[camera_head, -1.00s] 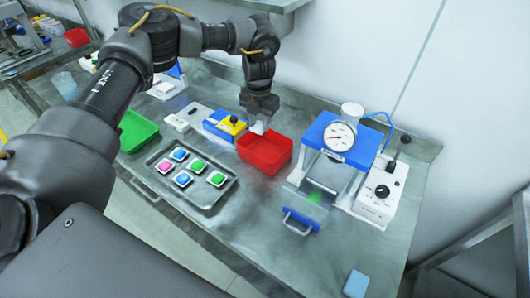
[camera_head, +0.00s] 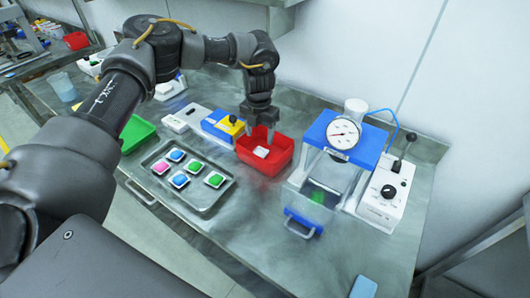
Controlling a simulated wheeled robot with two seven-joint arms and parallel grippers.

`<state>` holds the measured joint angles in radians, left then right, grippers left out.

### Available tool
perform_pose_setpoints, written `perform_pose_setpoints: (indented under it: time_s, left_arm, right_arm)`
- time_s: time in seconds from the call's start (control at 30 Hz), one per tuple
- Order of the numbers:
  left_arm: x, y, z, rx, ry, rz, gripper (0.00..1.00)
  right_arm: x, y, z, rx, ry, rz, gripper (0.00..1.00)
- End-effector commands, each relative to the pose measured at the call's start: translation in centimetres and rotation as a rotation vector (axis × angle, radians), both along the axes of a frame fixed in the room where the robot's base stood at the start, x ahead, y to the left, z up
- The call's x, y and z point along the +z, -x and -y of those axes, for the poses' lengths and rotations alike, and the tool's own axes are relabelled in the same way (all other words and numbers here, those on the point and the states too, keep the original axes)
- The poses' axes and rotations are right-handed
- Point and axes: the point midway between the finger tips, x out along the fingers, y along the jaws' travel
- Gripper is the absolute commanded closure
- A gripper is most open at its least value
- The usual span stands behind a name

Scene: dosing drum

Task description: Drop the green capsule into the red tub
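The red tub (camera_head: 281,166) stands on the bench in the middle of the view. A small white piece (camera_head: 261,151) lies inside it; no green shows on it, so I cannot tell its colour code. My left gripper (camera_head: 259,138) points down over the tub, with its fingers apart and nothing between them, just above the white piece. Two green capsules (camera_head: 195,167) (camera_head: 214,180) lie in the metal tray to the left of the tub. My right gripper is out of view.
The metal tray (camera_head: 204,207) also holds blue and pink capsules. A green tub (camera_head: 137,133) is left of it. A blue-and-white press with a gauge (camera_head: 343,133) stands right of the red tub, with a green spot low inside. A white control box (camera_head: 388,192) is beside it.

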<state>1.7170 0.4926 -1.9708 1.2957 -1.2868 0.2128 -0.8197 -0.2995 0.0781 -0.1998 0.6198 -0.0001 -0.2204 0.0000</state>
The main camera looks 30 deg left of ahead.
Motion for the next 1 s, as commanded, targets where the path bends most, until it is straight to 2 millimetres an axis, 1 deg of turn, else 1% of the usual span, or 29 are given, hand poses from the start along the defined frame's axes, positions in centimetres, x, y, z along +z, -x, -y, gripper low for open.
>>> perform_pose_setpoints:
  time_s: [0.27,0.37,0.47,0.6,0.77,0.8,0.9,1.0]
  left_arm:
    - [0.1,0.0,0.0,0.000,0.000,0.001,0.41]
    - [0.9,-0.1,0.0,0.000,0.001,0.004,0.41]
    - [2.4,-0.1,0.0,0.000,0.002,0.004,0.41]
    - [5.3,-0.1,0.0,0.001,0.002,0.005,0.41]
    - [8.3,-0.1,0.0,0.000,0.000,0.004,0.41]
    - [9.0,-0.1,0.0,-0.001,-0.001,0.003,0.41]
    - [10.1,-0.1,0.0,-0.001,-0.001,0.002,0.41]
    - [10.6,-0.1,0.0,0.000,0.000,0.001,0.41]
  right_arm:
    - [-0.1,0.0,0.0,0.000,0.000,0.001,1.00]
    - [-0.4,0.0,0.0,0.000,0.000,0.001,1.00]
    - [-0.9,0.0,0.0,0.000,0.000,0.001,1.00]
    - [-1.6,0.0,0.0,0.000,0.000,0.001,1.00]
    - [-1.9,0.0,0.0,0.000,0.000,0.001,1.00]
    - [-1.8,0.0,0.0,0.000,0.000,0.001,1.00]
    - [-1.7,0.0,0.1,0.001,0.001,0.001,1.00]
    - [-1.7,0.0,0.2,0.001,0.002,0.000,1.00]
